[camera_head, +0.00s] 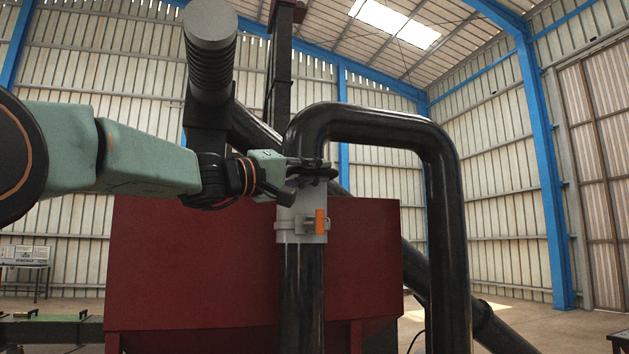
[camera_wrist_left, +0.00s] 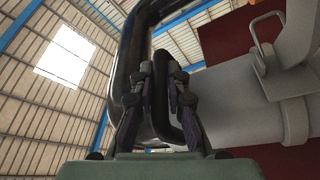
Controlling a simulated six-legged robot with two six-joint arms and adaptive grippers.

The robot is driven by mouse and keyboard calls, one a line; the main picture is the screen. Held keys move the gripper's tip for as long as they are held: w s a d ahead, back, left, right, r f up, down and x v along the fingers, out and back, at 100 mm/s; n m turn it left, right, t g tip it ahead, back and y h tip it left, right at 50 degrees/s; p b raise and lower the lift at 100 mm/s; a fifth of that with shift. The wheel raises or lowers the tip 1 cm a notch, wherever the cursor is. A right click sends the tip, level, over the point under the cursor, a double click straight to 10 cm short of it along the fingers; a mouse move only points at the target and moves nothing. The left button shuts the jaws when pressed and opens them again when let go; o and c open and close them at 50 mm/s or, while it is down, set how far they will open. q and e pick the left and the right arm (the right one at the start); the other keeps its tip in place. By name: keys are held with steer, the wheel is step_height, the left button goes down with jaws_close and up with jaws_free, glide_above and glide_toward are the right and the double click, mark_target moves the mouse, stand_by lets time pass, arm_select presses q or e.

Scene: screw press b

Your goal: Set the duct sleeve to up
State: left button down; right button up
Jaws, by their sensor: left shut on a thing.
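The duct sleeve (camera_head: 300,215) is a light grey collar around the vertical black pipe (camera_head: 303,285), below the pipe's upper bend. An orange part (camera_head: 320,222) and a small latch sit on its front. The sleeve also shows in the left wrist view (camera_wrist_left: 225,100), grey, with a metal loop (camera_wrist_left: 268,42) on it. My left gripper (camera_head: 308,172) is at the sleeve's upper end. In the left wrist view its fingers (camera_wrist_left: 161,80) are shut on a dark curved handle (camera_wrist_left: 163,120) beside the sleeve. The fingers partly hide the handle. My right gripper is not in view.
A large dark red housing (camera_head: 190,270) stands behind the pipe. The black pipe bends over and runs down on the right (camera_head: 447,230). A sloping black pipe (camera_head: 485,320) lies beyond it. Open floor shows at the right.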

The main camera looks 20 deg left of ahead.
arm_select(q)
steer(key=shift+s+a+r, duration=0.1)
steer(key=shift+s+r, duration=0.05)
steer(key=shift+r, duration=0.3)
steer(key=c, duration=1.7)
jaws_free()
steer(key=shift+o, duration=0.4)
steer(key=shift+f, duration=0.15)
steer(key=v, duration=0.7)
steer(key=shift+s, duration=0.15)
steer(key=shift+f, duration=0.1)
steer(key=shift+a, duration=0.15)
